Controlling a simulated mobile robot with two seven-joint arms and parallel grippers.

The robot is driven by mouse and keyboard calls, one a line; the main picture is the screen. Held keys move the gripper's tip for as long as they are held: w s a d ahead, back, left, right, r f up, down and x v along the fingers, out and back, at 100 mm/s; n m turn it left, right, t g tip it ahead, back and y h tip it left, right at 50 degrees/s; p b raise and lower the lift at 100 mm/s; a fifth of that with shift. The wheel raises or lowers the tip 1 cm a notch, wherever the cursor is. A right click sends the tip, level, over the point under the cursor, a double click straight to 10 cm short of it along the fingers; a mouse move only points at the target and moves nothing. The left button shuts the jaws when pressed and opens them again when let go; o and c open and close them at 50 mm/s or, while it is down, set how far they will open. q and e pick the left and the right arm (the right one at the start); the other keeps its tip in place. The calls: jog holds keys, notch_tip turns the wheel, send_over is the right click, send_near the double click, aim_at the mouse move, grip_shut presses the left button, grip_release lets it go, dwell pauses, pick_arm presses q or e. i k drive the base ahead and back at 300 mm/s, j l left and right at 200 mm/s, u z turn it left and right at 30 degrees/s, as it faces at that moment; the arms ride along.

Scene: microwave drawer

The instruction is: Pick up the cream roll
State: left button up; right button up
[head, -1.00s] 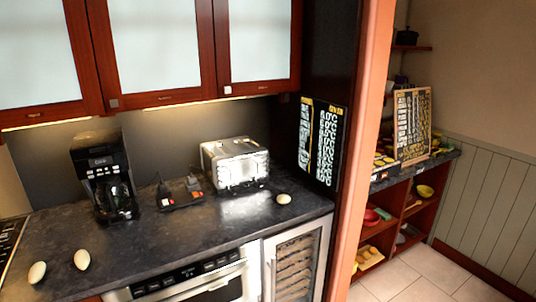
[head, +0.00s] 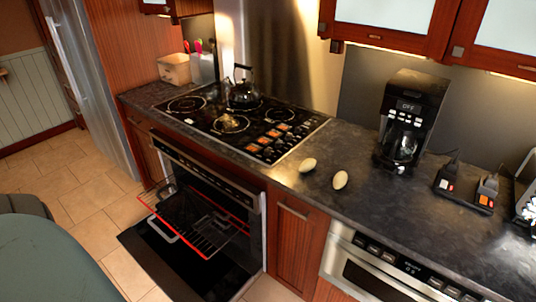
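Two pale cream oval items lie on the dark counter (head: 400,215) between the cooktop and the coffee maker. One oval item (head: 308,165) is beside the cooktop's right edge, and the other oval item (head: 340,180) is a little to its right. I cannot tell whether either is the cream roll; both are smooth and small in view. A small golden-brown thing (head: 230,124) on the cooktop is too unclear to name. Neither of my grippers is in view.
The oven's door (head: 165,262) is folded down with a rack (head: 205,228) out. A kettle (head: 242,92) stands on the cooktop (head: 200,122). A coffee maker (head: 410,115) and a switch block (head: 465,188) stand on the counter. Floor tiles (head: 85,190) are open at left.

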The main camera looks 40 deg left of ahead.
aim_at(308, 164)
jog(key=i+l+u, duration=0.15)
jog(key=u, duration=0.3)
jog(key=i+l+u, duration=0.1)
jog(key=u, duration=0.4)
jog(key=l+u, duration=0.45)
jog(key=i+j, duration=0.05)
jog(key=j, duration=0.05)
